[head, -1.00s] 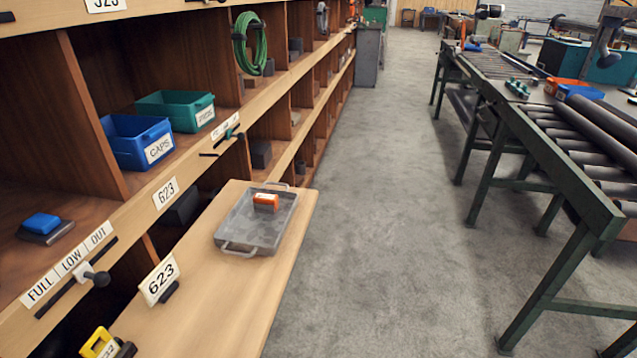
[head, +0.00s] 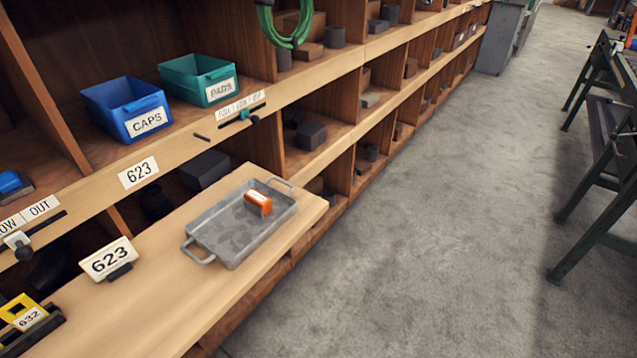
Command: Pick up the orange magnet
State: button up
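The orange magnet (head: 258,203) is a small block with a pale label-like end. It lies in a grey metal tray (head: 226,249) with a handle at each end, toward the tray's far side. The tray rests on a wooden pull-out board (head: 150,300) in front of the shelving. Nothing covers the magnet. My gripper is not in view.
A blue CAPS bin (head: 125,108) and a green PADS bin (head: 200,80) sit on the shelf above. A 623 sign (head: 111,260) and a yellow-framed 632 tag (head: 28,315) stand on the board. Open concrete floor (head: 430,230) lies to the right, with a green bench frame (head: 595,215) beyond.

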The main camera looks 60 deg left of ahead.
aim_at(260, 205)
jog(key=z, duration=0.25)
jog(key=i, duration=0.35)
jog(key=u, duration=2.65)
jog(key=i, duration=1)
jog(key=z, duration=0.2)
jog(key=k, duration=0.9)
jog(key=u, duration=0.15)
jog(key=i, duration=0.55)
